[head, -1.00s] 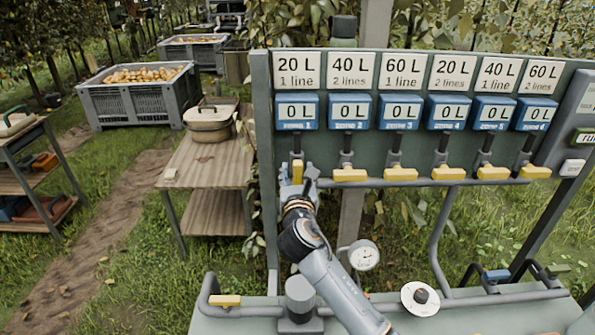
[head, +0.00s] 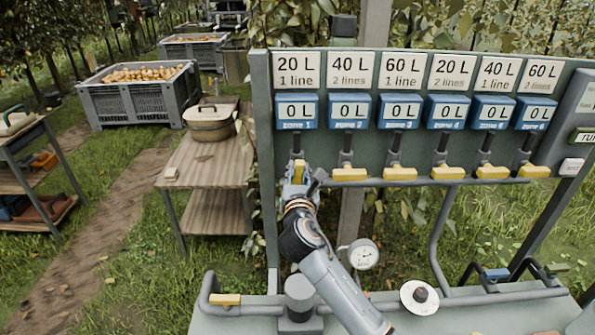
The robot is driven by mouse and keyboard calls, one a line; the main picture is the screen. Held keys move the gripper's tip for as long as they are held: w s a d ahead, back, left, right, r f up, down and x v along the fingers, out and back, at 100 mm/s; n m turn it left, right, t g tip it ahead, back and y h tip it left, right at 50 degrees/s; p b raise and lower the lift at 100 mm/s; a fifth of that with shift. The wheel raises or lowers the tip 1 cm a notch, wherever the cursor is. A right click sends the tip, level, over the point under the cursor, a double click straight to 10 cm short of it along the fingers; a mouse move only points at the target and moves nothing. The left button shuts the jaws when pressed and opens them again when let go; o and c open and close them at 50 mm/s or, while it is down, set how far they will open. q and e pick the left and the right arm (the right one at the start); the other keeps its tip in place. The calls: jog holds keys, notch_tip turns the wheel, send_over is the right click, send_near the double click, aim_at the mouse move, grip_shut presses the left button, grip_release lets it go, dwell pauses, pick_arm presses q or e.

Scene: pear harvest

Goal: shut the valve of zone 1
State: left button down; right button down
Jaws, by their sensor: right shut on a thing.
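The zone 1 valve has a yellow handle (head: 299,172) below the blue zone 1 meter (head: 297,112), which reads 0 L. The handle points mostly up and down, leaning slightly, unlike the level handles beside it. My right gripper (head: 301,180) is shut on this handle; its fingers hide the lower part. My left gripper is not in view.
The zone 2 handle (head: 349,175) is close to the right, with several more yellow handles along the pipe. A gauge (head: 363,254) and a grey bench (head: 440,318) lie below. A wooden table (head: 205,160) stands to the left.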

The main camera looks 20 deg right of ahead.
jog(key=m, duration=0.3)
jog(key=shift+d+f+m, duration=0.15)
jog(key=shift+m, duration=0.25)
jog(key=m, duration=0.3)
jog(key=shift+s+d+f+m+b, duration=0.1)
jog(key=shift+d+f+m+b, duration=0.05)
jog(key=shift+m+b, duration=0.2)
jog(key=m, duration=0.1)
jog(key=m+b, duration=0.1)
jog(key=m, duration=0.3)
jog(key=shift+d+f+b, duration=0.15)
jog(key=shift+f+b, duration=0.1)
jog(key=shift+b, duration=0.1)
jog(key=shift+f+m+b, duration=0.15)
jog(key=shift+m+b, duration=0.4)
jog(key=shift+m, duration=1.2)
jog(key=c, duration=1.2)
grip_release()
jog(key=shift+o, duration=0.2)
jog(key=shift+s, duration=0.15)
jog(key=v, duration=1.2)
